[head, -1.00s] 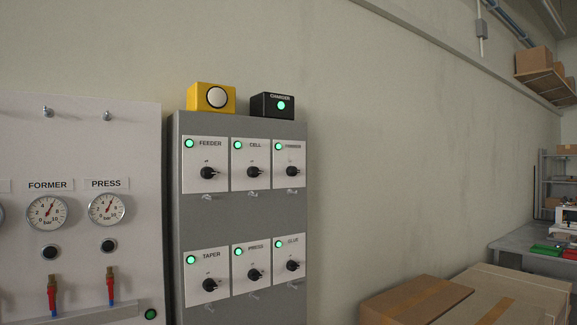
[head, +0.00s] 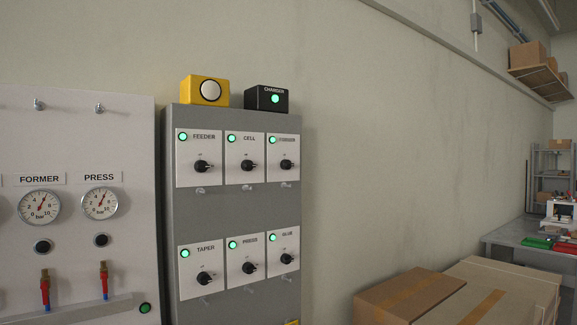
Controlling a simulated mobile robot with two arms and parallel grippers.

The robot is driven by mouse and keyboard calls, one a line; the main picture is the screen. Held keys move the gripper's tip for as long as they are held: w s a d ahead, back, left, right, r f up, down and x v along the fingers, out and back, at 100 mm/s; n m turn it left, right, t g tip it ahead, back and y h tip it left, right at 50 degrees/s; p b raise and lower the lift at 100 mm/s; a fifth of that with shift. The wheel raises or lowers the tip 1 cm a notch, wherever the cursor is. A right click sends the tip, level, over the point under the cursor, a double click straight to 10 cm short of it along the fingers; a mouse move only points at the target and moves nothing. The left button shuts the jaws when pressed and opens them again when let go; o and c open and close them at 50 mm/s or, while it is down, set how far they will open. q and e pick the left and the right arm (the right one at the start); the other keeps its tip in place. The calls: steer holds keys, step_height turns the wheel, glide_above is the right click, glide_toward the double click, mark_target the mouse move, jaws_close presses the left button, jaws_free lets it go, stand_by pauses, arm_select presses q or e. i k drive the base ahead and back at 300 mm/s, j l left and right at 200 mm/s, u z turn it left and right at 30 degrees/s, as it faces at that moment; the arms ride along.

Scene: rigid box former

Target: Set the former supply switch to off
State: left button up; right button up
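The former supply switch (head: 286,165) is a black rotary knob on a white plate, top right of the grey switch cabinet (head: 222,216). Its small label is blurred but appears to read FORMER. The green lamp (head: 273,140) on that plate is lit. The knob's exact pointing is too small to tell. A clear tab hangs below the plate. Neither of my grippers is in view.
Other switches sit close by: FEEDER (head: 202,166), CELL (head: 246,165), and a lower row with TAPER (head: 204,278). A gauge panel (head: 75,135) stands left. Cardboard boxes (head: 408,295) are at lower right; the wall right of the cabinet is bare.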

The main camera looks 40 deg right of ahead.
mark_target(286, 164)
steer(key=l+z, duration=0.15)
steer(key=z, duration=0.7)
